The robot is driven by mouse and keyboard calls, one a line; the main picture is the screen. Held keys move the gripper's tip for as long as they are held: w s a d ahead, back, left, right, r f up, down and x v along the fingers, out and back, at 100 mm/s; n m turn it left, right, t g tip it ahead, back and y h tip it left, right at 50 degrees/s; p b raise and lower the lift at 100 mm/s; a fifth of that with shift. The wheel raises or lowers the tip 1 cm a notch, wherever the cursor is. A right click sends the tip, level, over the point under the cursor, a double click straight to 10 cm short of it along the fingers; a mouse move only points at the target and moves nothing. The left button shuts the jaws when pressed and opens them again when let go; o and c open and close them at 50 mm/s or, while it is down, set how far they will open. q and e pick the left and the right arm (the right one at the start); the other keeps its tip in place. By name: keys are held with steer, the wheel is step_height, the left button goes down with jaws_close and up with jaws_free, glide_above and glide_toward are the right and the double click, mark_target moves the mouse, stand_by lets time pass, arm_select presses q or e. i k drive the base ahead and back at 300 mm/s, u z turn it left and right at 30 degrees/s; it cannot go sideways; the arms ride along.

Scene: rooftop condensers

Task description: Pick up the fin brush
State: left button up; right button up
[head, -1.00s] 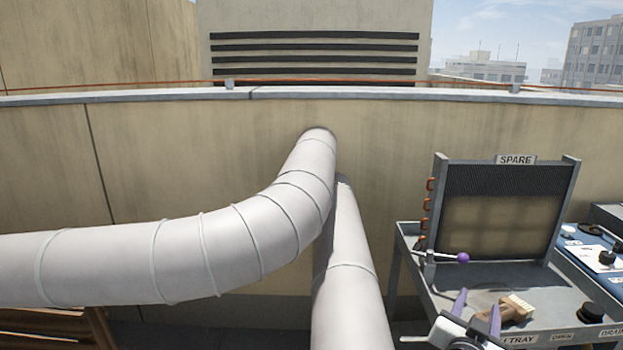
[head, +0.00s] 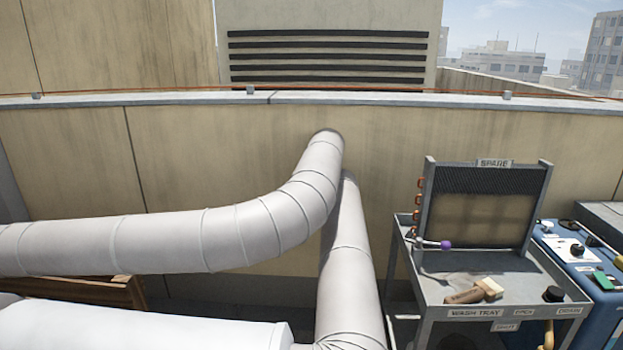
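The fin brush (head: 464,296) lies on the wash tray (head: 512,282) of the grey cart at the lower right of the head view. It has a brown wooden handle pointing left and a block of pale bristles at its right end. Nothing touches it from above, and it shows whole. Neither of my grippers is in view now.
A SPARE coil panel (head: 485,212) stands at the tray's back, with a purple-knobbed lever (head: 445,245) at its left. A black knob (head: 553,294) sits right of the brush. A blue unit (head: 590,275) stands right of the cart; pale ducts (head: 345,270) stand left.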

mark_target(487, 289)
steer(key=u, duration=3.35)
steer(key=k, duration=2.2)
steer(key=z, duration=2.25)
